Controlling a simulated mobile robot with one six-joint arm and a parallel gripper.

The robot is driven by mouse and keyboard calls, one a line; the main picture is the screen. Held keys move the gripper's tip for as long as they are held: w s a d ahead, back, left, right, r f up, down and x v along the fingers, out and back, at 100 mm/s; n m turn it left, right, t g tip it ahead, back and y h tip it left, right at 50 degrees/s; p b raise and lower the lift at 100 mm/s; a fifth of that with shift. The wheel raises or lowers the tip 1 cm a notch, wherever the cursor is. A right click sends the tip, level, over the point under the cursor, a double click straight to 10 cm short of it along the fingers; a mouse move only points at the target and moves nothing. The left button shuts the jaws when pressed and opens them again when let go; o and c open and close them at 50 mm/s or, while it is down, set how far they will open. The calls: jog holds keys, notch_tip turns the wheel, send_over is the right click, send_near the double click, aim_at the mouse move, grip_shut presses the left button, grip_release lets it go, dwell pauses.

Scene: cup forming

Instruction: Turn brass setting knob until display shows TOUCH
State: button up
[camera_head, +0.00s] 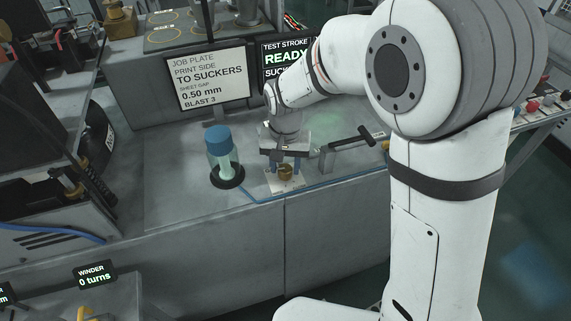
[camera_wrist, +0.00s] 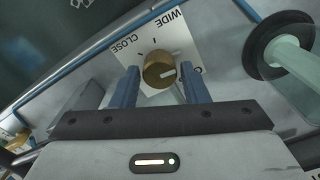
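The brass setting knob (camera_head: 286,172) sits on a small white plate (camera_head: 272,184) at the bench's front edge. In the wrist view the knob (camera_wrist: 157,70) has a white pointer mark facing right. The plate there reads WIDE and CLOSE; a third label at right is mostly hidden by a finger. My gripper (camera_head: 285,162) is above the knob. In the wrist view its blue fingers (camera_wrist: 160,78) are open, one on each side of the knob, with slight gaps showing. A dark display (camera_head: 284,57) reads TEST STROKE, READY and SUCK, its lower right hidden by my arm.
A black-handled lever (camera_head: 352,138) is at right. A white job plate sign (camera_head: 210,80) stands behind.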

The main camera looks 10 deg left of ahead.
aim_at(286, 168)
jog(key=shift+o, duration=1.2)
jog(key=shift+r, duration=0.1)
notch_tip(286, 168, up, 8)
jog(key=shift+f+b, duration=0.2)
jog(key=shift+b, duration=0.3)
jog(key=s+d+r+t, duration=0.1)
jog(key=s+d, duration=0.3)
jog(key=d, duration=0.5)
jog(key=s+d+r+m+t, duration=0.1)
jog(key=s+d, duration=0.4)
jog(key=d, duration=0.4)
jog(key=s+d+r+t, duration=0.1)
jog(key=s+d, duration=0.3)
jog(key=d, duration=0.5)
jog(key=shift+s+r+m, duration=0.3)
jog(key=shift+s+r, duration=0.1)
jog(key=shift+r, duration=0.15)
